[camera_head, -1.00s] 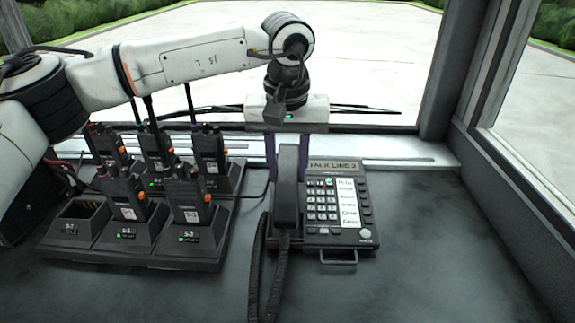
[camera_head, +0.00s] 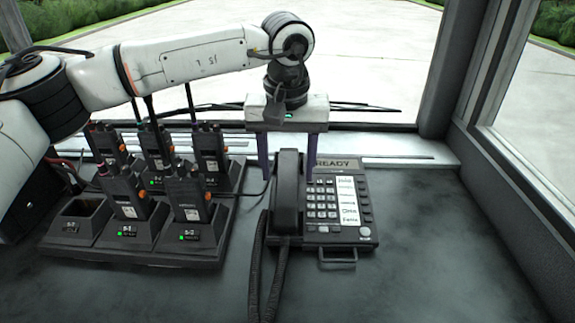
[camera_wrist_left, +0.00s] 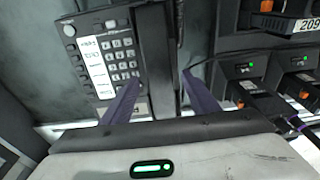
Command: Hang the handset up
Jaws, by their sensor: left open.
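The black handset (camera_head: 287,195) lies lengthwise on the left side of the desk phone (camera_head: 337,243), seated on its cradle as far as I can see. The phone's display (camera_head: 337,164) reads READY. My left gripper (camera_head: 287,168) is open above the far end of the handset, one purple finger on each side. In the left wrist view the handset (camera_wrist_left: 157,55) runs between the open fingers (camera_wrist_left: 161,80), with gaps on both sides. The cradle under the handset is hidden. My right gripper is not in view.
A charger rack (camera_head: 130,258) with several radios (camera_head: 187,205) stands left of the phone, one front slot empty. The coiled cord (camera_head: 265,275) hangs toward the front edge. The window (camera_head: 370,60) is behind. The counter right of the phone (camera_head: 440,230) is clear.

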